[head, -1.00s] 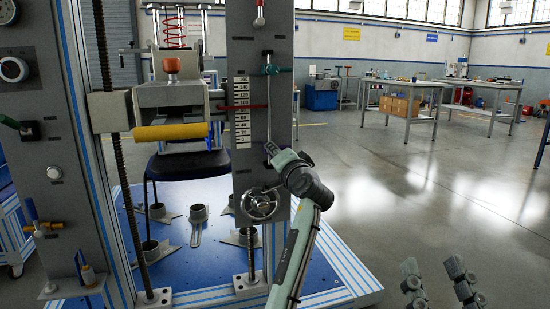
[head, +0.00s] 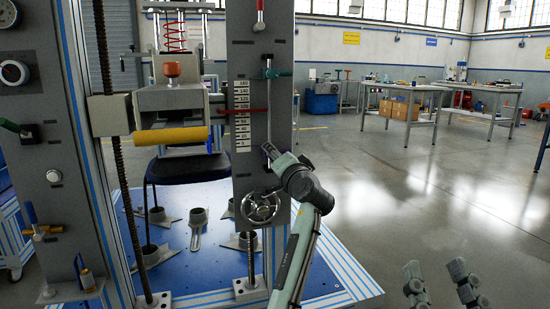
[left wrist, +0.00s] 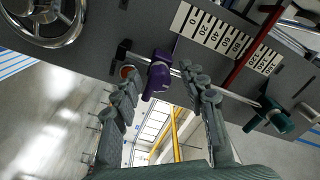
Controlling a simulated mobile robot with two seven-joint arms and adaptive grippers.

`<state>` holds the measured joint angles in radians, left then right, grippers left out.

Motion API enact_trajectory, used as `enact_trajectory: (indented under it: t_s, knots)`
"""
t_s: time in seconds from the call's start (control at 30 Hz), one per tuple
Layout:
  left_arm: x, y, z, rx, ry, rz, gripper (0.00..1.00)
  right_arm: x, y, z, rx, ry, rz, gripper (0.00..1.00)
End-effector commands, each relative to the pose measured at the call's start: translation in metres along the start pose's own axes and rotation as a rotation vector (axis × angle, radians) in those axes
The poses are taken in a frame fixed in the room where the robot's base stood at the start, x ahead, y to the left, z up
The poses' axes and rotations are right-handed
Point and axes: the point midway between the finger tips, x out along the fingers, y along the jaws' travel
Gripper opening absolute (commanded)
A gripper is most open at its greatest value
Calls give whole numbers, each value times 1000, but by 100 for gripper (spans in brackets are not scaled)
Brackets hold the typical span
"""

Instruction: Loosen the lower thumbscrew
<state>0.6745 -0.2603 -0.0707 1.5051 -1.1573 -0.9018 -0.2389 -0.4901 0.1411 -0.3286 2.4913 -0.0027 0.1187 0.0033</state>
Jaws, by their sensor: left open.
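The lower thumbscrew (left wrist: 158,75) is purple in the left wrist view, on a rod along the grey column. My left gripper (left wrist: 166,92) is open, with a finger on either side of the purple knob and a visible gap at each side. In the head view my left gripper (head: 271,153) is at the column above the handwheel, and its wrist hides the lower thumbscrew. A teal upper thumbscrew (left wrist: 275,120) sits farther along the rod; it also shows in the head view (head: 270,73). My right gripper (head: 437,268) is open and empty at the bottom right.
A chrome handwheel (head: 260,206) is below the left gripper on the grey column (head: 246,60). A red pointer (left wrist: 255,45) crosses the white scale (left wrist: 228,38) beside the rod. A yellow roller (head: 170,136) is left of the column. The floor to the right is open.

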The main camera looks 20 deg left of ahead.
Motion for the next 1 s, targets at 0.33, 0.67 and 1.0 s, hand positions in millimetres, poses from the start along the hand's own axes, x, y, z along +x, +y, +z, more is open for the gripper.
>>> enact_trajectory:
  t_s: [0.33, 0.67, 1.0]
  knots:
    - [-59, 1, 0, -3, 2, 3, 43, 0, 0, 0, 0, -1, 0, 40]
    - [-112, 1, 0, -1, 1, 2, 43, 0, 0, 1, 0, -1, 0, 40]
    - [-119, 0, 0, -1, 0, 0, 43, 0, 0, 1, 0, -2, 0, 40]
